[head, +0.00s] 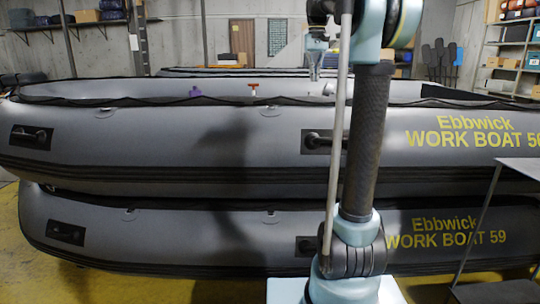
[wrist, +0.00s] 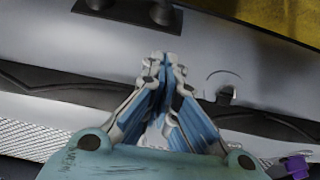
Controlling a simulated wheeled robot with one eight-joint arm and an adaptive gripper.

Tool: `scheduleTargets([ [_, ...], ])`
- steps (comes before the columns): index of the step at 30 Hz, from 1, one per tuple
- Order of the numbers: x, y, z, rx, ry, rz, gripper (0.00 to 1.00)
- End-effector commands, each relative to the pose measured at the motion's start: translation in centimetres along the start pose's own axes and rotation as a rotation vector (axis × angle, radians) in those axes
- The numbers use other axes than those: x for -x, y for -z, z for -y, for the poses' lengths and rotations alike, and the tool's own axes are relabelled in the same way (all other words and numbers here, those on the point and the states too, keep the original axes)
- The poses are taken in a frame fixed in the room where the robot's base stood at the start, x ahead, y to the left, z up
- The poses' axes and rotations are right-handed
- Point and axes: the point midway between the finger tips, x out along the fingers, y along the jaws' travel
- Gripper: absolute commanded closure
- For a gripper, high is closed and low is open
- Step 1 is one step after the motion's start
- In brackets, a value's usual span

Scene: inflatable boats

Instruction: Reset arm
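My gripper (head: 314,72) points down over the upper grey inflatable boat (head: 200,140), behind its near tube in the head view. In the wrist view my gripper (wrist: 164,58) has its two fingertips together, with nothing seen between them. Below the fingers lie the boat's grey tube (wrist: 60,60) and its black rope line. My arm stands upright in front of the boats and hides part of them.
A second inflatable boat (head: 170,235) lies under the upper one. A purple object (head: 195,91) and a red-handled object (head: 254,87) show inside the upper boat. A metal stand (head: 500,235) is at the right. Shelves (head: 515,55) stand behind.

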Motion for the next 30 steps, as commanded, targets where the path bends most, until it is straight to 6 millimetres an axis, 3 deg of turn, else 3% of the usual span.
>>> scheduleTargets([
  [17, -4.6, -6.5, -0.8, 0.0, 0.0, -0.034, 1.0],
  [23, -8.8, -11.3, -0.9, 0.004, 0.0, -0.06, 1.0],
  [30, -15.3, -17.8, -1.1, 0.01, 0.0, -0.093, 1.0],
])
